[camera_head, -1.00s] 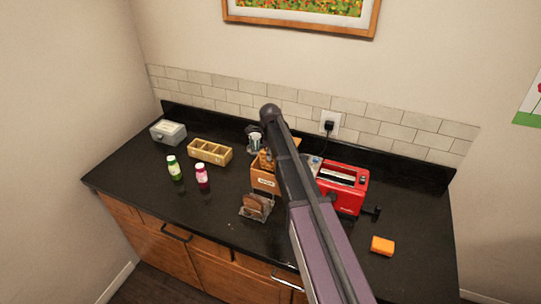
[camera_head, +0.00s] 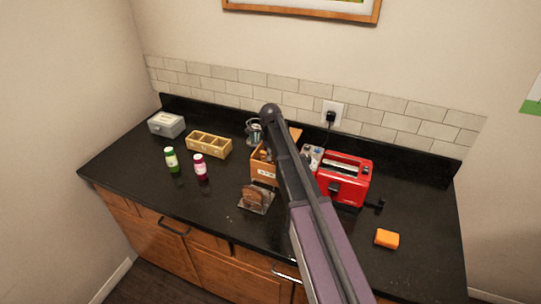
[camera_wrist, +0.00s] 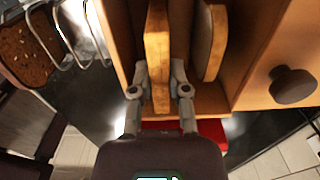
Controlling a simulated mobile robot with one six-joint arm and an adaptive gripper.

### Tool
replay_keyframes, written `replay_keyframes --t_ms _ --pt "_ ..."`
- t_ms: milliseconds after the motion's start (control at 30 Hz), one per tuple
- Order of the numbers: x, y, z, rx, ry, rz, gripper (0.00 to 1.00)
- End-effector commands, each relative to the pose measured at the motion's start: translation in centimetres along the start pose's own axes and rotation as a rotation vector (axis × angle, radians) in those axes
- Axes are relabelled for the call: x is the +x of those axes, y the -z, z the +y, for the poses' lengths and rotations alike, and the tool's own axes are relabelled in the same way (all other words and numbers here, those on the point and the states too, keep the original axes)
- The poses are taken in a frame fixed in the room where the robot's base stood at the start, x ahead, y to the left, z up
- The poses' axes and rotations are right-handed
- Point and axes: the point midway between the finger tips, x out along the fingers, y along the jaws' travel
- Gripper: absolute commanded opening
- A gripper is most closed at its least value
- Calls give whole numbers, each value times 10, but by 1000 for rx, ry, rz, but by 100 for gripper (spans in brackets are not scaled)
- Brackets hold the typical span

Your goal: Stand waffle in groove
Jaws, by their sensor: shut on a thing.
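In the wrist view my gripper (camera_wrist: 159,72) is shut on a golden-brown slice (camera_wrist: 157,38), seen edge-on. The slice stands upright inside a wooden box (camera_wrist: 240,55); its face is hidden, so I cannot tell its waffle pattern. A second, paler slice (camera_wrist: 211,40) stands in the box to the right, apart from the fingers. A wire rack (camera_wrist: 78,42) with a dark seeded bread slice (camera_wrist: 28,50) is at the left. In the head view the box (camera_head: 263,172) is partly behind my arm, and the rack (camera_head: 262,208) stands in front of it with the bread (camera_head: 252,196).
A red toaster (camera_head: 349,183) is right of the box, and an orange sponge-like block (camera_head: 387,239) lies farther right. Two bottles (camera_head: 172,160) (camera_head: 200,168), a divided wooden tray (camera_head: 210,145) and a grey box (camera_head: 166,125) are at the left. The counter's front left is clear.

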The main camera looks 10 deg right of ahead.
Motion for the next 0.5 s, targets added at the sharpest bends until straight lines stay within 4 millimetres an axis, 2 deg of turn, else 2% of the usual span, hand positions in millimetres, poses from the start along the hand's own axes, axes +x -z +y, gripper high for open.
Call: replay_keyframes --t_ms 500 --pt "27 0 0 0 0 0 0"
